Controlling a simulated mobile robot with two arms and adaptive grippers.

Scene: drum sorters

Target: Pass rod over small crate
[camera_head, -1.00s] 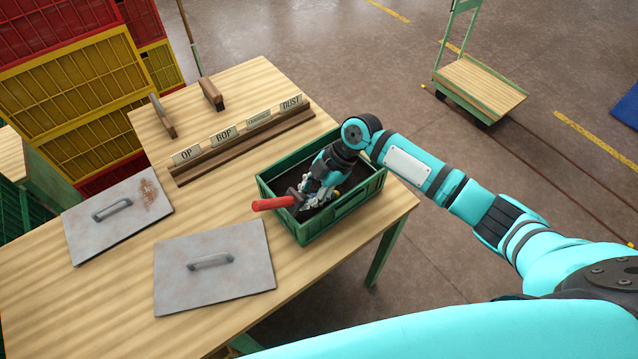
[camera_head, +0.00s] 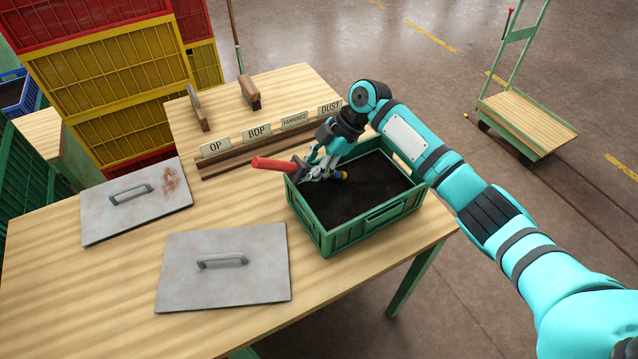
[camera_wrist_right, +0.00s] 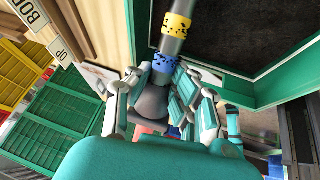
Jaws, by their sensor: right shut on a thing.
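The small green crate (camera_head: 350,238) stands on the wooden table's right part, with dark material inside. My right gripper (camera_head: 320,168) is shut on the rod, over the crate's back left side. The rod's red handle (camera_head: 273,164) sticks out to the left past the rim. Its other end points over the crate. In the right wrist view the rod (camera_wrist_right: 176,25) is dark with a yellow and a blue band, and my right gripper's fingers (camera_wrist_right: 160,98) close around it. The crate (camera_wrist_right: 275,82) shows behind it. My left gripper is not in view.
Two grey metal lids with handles, one (camera_head: 225,285) in front and one rusty (camera_head: 140,212) at left, lie on the table. A label rack (camera_head: 270,148) and two wooden-backed brushes (camera_head: 250,93) are behind. A cart (camera_head: 525,125) stands at right.

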